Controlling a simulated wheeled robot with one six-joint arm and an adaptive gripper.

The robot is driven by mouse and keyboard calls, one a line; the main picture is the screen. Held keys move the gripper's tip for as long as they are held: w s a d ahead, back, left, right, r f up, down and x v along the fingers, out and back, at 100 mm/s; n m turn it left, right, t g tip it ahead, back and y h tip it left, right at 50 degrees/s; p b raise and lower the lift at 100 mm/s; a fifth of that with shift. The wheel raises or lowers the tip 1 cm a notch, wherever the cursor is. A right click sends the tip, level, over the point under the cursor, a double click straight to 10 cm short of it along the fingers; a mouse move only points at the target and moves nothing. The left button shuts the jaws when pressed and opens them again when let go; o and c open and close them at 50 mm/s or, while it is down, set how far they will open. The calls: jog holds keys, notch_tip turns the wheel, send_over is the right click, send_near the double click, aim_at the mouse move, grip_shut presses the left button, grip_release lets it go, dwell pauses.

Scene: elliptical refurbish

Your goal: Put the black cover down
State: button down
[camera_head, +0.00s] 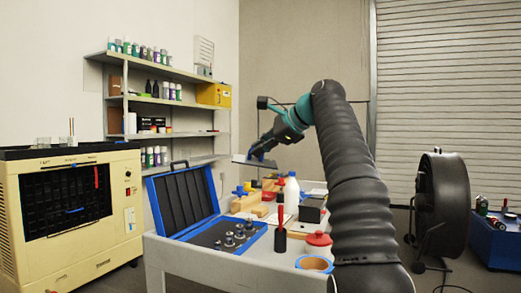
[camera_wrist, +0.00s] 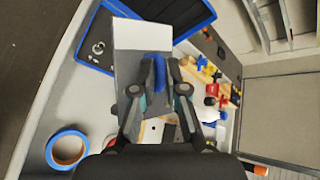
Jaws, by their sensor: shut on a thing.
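The cover (camera_head: 254,162) is a flat, dark plate with a pale edge in the head view. My gripper (camera_head: 264,147) is shut on it and holds it roughly level in the air above the far part of the worktable (camera_head: 215,268). In the wrist view the cover (camera_wrist: 132,40) looks light grey and extends beyond my gripper (camera_wrist: 158,72). It hides part of the table and part of the blue case behind it. A clear gap shows below the cover in the head view.
An open blue toolcase (camera_head: 183,203) with metal sockets fills the table's left side. A blue tape roll (camera_head: 314,264), red-lidded pot (camera_head: 318,246), red-handled tool (camera_head: 281,228), black box (camera_head: 311,211) and white bottle (camera_head: 291,196) crowd the right. A black fan (camera_head: 440,205) stands beyond my arm.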

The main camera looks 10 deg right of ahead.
jog(key=f+b, duration=0.4)
jog(key=f, duration=0.5)
jog(key=s+d+f+g+h+b, duration=0.1)
jog(key=f+b, duration=0.3)
jog(key=f, duration=0.5)
jog(key=f+m+h+b, duration=0.1)
jog(key=f+b, duration=0.4)
jog(key=f, duration=0.4)
jog(key=shift+s+d+f+g, duration=0.15)
jog(key=shift+d+f+g, duration=0.1)
jog(key=shift+d+g, duration=0.05)
jog(key=shift+f+b, duration=0.3)
jog(key=shift+f, duration=0.3)
jog(key=c, duration=1.1)
grip_release()
jog(key=shift+c, duration=0.2)
